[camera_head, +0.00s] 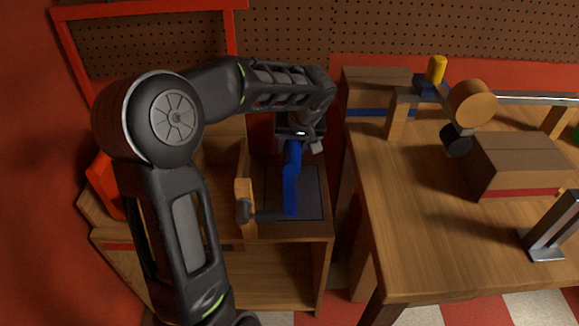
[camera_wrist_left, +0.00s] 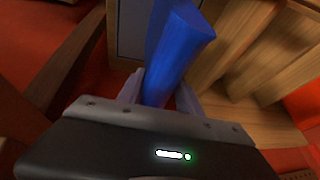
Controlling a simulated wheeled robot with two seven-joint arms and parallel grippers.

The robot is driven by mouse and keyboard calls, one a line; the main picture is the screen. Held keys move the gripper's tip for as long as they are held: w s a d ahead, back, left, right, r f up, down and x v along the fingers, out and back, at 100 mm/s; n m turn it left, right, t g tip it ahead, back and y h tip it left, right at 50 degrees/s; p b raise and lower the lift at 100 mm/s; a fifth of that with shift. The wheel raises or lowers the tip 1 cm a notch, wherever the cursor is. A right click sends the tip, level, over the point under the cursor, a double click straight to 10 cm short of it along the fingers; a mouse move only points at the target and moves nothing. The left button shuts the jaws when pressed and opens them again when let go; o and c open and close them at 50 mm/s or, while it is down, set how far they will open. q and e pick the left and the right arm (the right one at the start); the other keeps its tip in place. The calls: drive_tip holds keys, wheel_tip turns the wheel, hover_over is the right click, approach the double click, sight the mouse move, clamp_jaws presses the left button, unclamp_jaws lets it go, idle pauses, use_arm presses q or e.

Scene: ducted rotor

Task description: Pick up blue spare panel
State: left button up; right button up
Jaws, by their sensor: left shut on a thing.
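The blue spare panel (camera_head: 291,185) is a long, narrow blue piece. It hangs below my left gripper (camera_head: 297,146), over the grey inset surface of the wooden cabinet. In the left wrist view the blue panel (camera_wrist_left: 180,48) stands between the two fingers of the left gripper (camera_wrist_left: 160,94), which are shut on it. Whether its lower end touches the surface below cannot be told. My right gripper is not in view.
The wooden cabinet (camera_head: 285,229) has an upright wooden piece (camera_head: 244,190) with a dark handle close left of the panel. A wooden workbench (camera_head: 420,245) stands to the right, holding cardboard boxes (camera_head: 522,163) and a grey metal stand (camera_head: 550,228). A pegboard wall (camera_head: 400,40) is behind.

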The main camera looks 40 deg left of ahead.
use_arm(q)
clamp_jaws()
idle(0.3)
drive_tip(key=shift+r, duration=0.1)
wheel_tip(320, 180, up, 10)
drive_tip(key=shift+f+p, duration=0.1)
drive_tip(key=shift+p, duration=0.6)
idle(0.4)
